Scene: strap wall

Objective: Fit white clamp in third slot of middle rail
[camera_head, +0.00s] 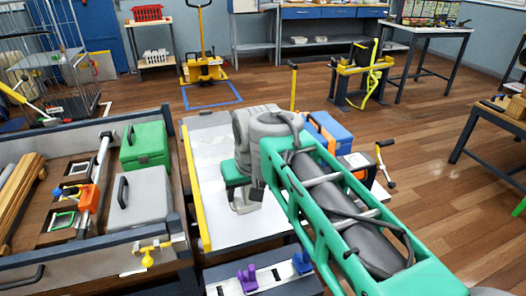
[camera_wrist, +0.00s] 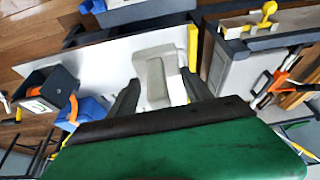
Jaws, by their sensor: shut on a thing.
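The white clamp, a pale grey-white blocky piece (camera_wrist: 156,80), sits between the two dark fingers of my gripper (camera_wrist: 158,92) in the wrist view. My gripper is shut on it above the white tabletop. In the head view my gripper (camera_head: 242,200) hangs over the same tabletop, and my arm hides part of it.
The white tabletop (camera_head: 214,150) has a yellow edge strip (camera_head: 195,185). A blue case (camera_head: 330,130) stands on its right side. The left cart holds a green case (camera_head: 145,146), a grey case (camera_head: 138,200) and tools. Wooden floor (camera_head: 440,190) is open to the right.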

